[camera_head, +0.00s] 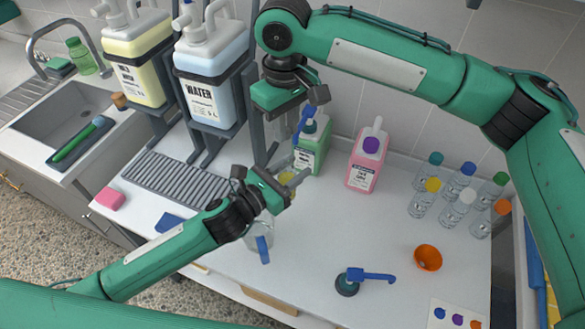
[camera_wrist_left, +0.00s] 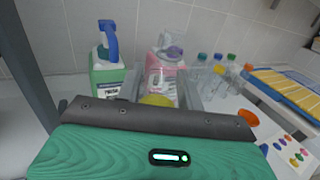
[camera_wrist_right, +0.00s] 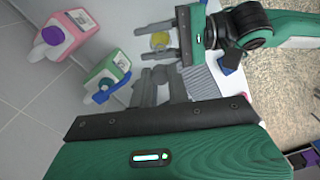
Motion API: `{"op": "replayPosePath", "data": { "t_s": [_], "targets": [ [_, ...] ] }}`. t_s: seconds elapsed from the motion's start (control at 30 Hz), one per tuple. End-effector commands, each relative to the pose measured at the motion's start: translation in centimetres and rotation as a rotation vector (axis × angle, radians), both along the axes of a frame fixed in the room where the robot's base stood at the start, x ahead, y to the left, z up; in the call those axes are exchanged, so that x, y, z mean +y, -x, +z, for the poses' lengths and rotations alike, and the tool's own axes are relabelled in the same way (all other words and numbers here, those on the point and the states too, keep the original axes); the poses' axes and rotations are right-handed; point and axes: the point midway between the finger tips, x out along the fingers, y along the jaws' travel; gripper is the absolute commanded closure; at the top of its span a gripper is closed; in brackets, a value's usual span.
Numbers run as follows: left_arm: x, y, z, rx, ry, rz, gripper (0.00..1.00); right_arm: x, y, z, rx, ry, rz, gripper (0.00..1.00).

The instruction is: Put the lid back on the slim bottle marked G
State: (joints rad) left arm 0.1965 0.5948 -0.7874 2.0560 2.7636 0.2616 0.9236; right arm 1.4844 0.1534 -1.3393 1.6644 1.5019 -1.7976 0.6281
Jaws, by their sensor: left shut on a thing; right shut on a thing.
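My left gripper (camera_head: 292,180) is shut on a round yellow thing (camera_head: 287,186) above the counter. The yellow thing also shows between the fingers in the left wrist view (camera_wrist_left: 157,100) and the right wrist view (camera_wrist_right: 160,40). My right gripper (camera_wrist_right: 160,85) is shut, close to the left gripper; what it holds is hard to make out. In the head view its hand is beside the rack. Several small clear bottles (camera_head: 458,206) with coloured caps stand at the back right. I cannot read a G on any bottle.
A green bottle (camera_head: 311,155) with a blue top and a pink bottle (camera_head: 361,174) stand by the wall. An orange bowl (camera_head: 428,257), a blue-handled tool (camera_head: 370,275) and a card with coloured dots (camera_head: 455,318) lie right. A clear vessel (camera_head: 258,238) sits below my left gripper.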

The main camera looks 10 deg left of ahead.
Motion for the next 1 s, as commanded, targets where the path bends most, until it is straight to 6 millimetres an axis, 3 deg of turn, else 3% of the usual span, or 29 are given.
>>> {"op": "replayPosePath", "data": {
  "t_s": [0.43, 0.8, 1.0],
  "targets": [
    [0.0, 0.0, 0.0, -0.001, 0.001, 0.000, 1.00, 0.0, 0.0, -0.4, 0.001, -0.001, 0.001, 1.00],
    [0.0, 0.0, 0.0, -0.001, 0.001, 0.000, 1.00, 0.0, 0.0, -3.5, 0.001, -0.001, 0.000, 1.00],
    [0.0, 0.0, 0.1, -0.001, 0.001, 0.000, 1.00, 0.0, 0.0, -4.0, 0.000, -0.001, 0.001, 1.00]
  ]
}}
